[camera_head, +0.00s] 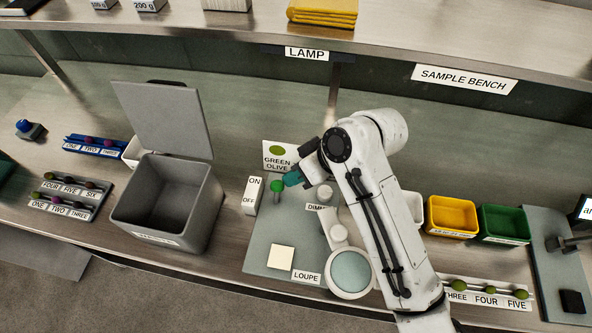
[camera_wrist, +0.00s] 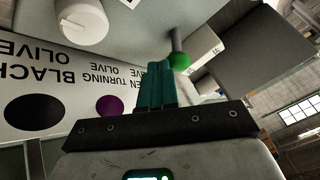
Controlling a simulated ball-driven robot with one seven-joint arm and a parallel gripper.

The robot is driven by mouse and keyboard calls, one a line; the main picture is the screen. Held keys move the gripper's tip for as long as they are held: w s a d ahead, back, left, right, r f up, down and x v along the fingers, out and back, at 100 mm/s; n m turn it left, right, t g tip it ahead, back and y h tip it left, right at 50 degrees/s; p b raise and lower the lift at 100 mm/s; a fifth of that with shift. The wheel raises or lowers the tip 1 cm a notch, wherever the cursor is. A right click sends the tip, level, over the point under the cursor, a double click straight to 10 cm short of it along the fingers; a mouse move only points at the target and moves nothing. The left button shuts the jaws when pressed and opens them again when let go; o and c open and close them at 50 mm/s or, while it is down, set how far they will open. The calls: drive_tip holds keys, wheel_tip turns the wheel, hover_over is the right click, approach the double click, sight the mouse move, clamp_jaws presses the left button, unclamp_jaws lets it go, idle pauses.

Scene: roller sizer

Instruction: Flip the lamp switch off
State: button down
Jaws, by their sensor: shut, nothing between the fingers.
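The lamp switch is a lever with a round green knob (camera_head: 277,186) on a short stem, beside a white label plate (camera_head: 253,195) reading ON above OFF. The knob appears level with the ON end in the head view, though its exact tilt is hard to tell. My gripper (camera_head: 291,179) is shut and empty, its teal fingers just right of the knob. In the wrist view the green knob (camera_wrist: 180,61) is close beside the fingertips of my gripper (camera_wrist: 158,68). I cannot tell whether they touch.
A grey bin (camera_head: 168,205) with a raised lid stands left of the switch. A round loupe (camera_head: 350,272), a dimmer knob (camera_head: 338,233) and a pale square tile (camera_head: 280,257) are nearby. A green-olive sign (camera_head: 278,156) stands behind. Yellow (camera_head: 451,216) and green trays (camera_head: 504,223) are at right.

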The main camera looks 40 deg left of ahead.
sight(279, 183)
drive_tip(key=shift+s+d+r+t+y, duration=0.25)
drive_tip(key=shift+s+r+t+y, duration=0.05)
drive_tip(key=shift+s+t, duration=0.2)
drive_tip(key=shift+s+d+r+n+p, duration=0.1)
drive_tip(key=shift+s+r+n+p, duration=0.05)
drive_tip(key=shift+r+n+p, duration=0.2)
drive_tip(key=shift+s+d+f, duration=0.15)
drive_tip(key=shift+s+d, duration=0.05)
drive_tip(key=shift+w+f, duration=0.1)
idle(0.6)
drive_tip(key=shift+r+p, duration=0.9)
drive_tip(key=shift+p, duration=0.05)
